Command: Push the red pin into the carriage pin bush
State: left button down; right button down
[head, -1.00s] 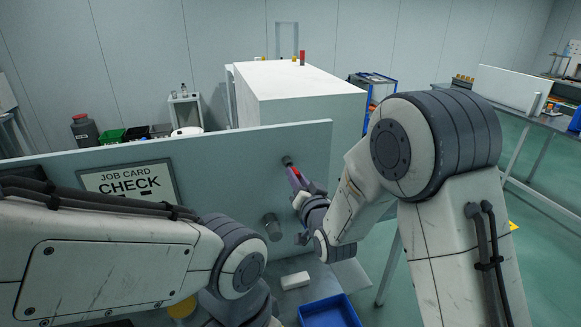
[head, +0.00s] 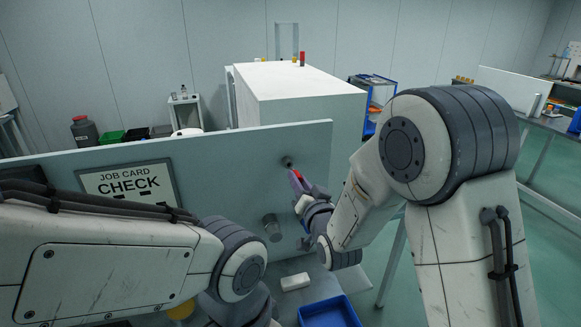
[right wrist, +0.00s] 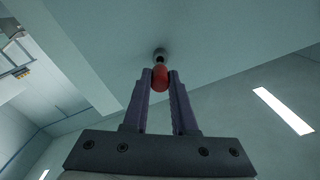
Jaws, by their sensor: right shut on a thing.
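The red pin (right wrist: 160,77) is held between the fingertips of my right gripper (right wrist: 161,84). In the head view my right gripper (head: 298,182) is at the right part of the upright panel, and a bit of the pin's red (head: 298,174) shows by the fingers. The bush (head: 287,162) is a small dark round fitting on the panel face, just beyond the fingertips. In the right wrist view the bush (right wrist: 160,54) lies directly ahead of the pin, roughly in line with it. I cannot tell whether the pin's tip is inside it. My left gripper is hidden below its arm.
A grey cylindrical knob (head: 271,227) sticks out of the panel (head: 230,165) below the bush. A job card (head: 128,183) is on the panel's left part. A large white box (head: 300,88) stands behind.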

jog(key=shift+b+v, duration=0.65)
jog(key=shift+v, duration=1.55)
